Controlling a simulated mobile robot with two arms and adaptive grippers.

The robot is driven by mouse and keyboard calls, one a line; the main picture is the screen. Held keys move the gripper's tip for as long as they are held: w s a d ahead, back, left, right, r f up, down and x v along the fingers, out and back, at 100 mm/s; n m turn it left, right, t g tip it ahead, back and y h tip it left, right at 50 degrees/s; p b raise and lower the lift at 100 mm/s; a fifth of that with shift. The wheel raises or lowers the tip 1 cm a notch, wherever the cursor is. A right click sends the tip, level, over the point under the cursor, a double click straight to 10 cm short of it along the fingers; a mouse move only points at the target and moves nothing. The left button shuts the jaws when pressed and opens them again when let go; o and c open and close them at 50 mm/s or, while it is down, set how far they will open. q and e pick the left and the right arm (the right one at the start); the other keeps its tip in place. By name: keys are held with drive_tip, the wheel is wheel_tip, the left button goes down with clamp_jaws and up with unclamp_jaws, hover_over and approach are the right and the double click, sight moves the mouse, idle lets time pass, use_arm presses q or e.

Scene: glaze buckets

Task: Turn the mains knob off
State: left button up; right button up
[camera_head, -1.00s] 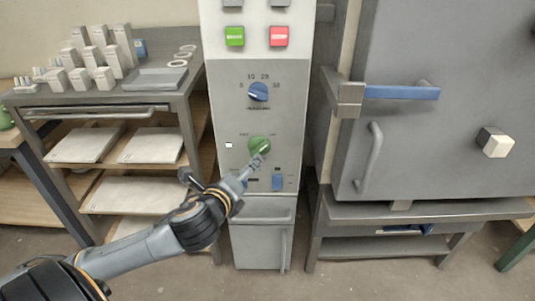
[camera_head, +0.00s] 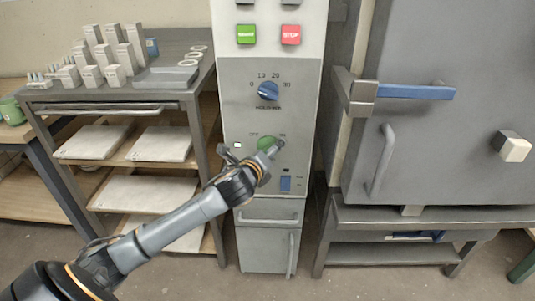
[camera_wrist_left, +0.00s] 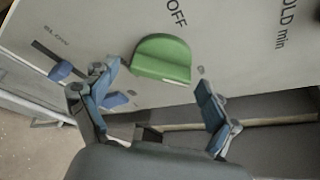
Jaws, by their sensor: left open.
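The green mains knob (camera_head: 267,143) sits on the grey front panel of the control cabinet, between small printed labels. In the left wrist view the green knob (camera_wrist_left: 162,58) shows as a rounded grip, with "OFF" printed beside it. My left gripper (camera_head: 274,151) reaches up from the lower left and partly covers the knob's lower right in the head view. In the left wrist view my left gripper (camera_wrist_left: 155,82) is open, its fingers apart on either side of the knob, which lies ahead of them. Contact cannot be told. My right gripper is out of view.
Above the knob are a blue dial (camera_head: 268,91), a green button (camera_head: 246,34) and a red stop button (camera_head: 291,35). A blue switch (camera_head: 286,184) is below. A grey kiln door (camera_head: 445,120) stands right; a shelf rack (camera_head: 150,100) stands left.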

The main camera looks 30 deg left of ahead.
use_arm(q)
drive_tip(key=c, duration=1.2)
drive_tip(key=shift+o, duration=0.2)
